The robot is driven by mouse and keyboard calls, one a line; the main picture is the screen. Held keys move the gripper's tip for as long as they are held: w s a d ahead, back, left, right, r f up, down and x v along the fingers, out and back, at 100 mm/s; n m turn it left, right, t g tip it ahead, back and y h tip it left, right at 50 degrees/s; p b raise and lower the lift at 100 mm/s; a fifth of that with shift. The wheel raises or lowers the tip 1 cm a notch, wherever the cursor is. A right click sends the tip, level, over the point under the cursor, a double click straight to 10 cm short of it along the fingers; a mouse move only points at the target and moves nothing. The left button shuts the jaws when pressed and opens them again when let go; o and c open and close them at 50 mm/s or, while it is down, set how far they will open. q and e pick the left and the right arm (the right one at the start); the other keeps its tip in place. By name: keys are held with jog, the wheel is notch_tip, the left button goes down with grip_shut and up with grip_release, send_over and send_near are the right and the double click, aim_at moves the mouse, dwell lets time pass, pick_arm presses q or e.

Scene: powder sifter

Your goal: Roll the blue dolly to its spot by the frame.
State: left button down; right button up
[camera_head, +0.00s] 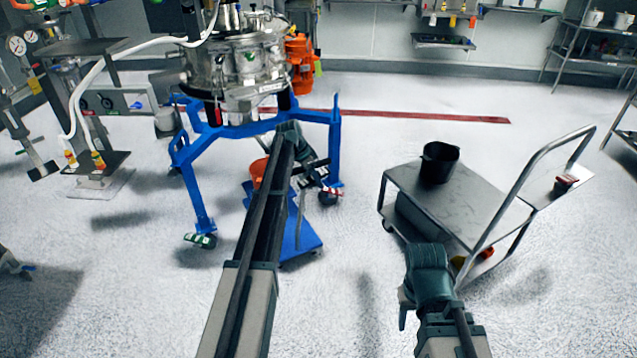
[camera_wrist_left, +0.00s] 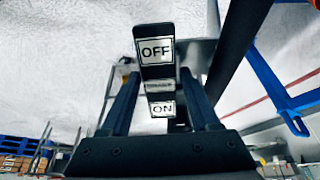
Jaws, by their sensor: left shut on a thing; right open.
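The blue dolly (camera_head: 303,241) is low on the floor, beside the blue legs of the frame (camera_head: 183,155), with an orange-red bucket (camera_head: 259,173) at its far left and an upright grey post. My left arm reaches over it and hides part of it. My left gripper (camera_head: 308,174) is shut at the top of the post, on the dark handle; the exact grip is partly hidden. In the left wrist view, a dark block with OFF and ON labels (camera_wrist_left: 155,60) shows between the fingers. My right gripper (camera_head: 404,300) is open and empty, near the cart.
The frame carries a steel sifter (camera_head: 235,65) and stands on casters, one (camera_head: 201,241) at the front left. A grey cart (camera_head: 470,205) with a black pot (camera_head: 439,162) stands at the right. The floor between dolly and cart is clear.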

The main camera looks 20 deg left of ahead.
pick_arm(q)
jog(key=w+a, duration=0.8)
jog(key=a, duration=0.1)
jog(key=shift+w+a, duration=0.3)
jog(key=shift+w, duration=0.05)
dwell(0.6)
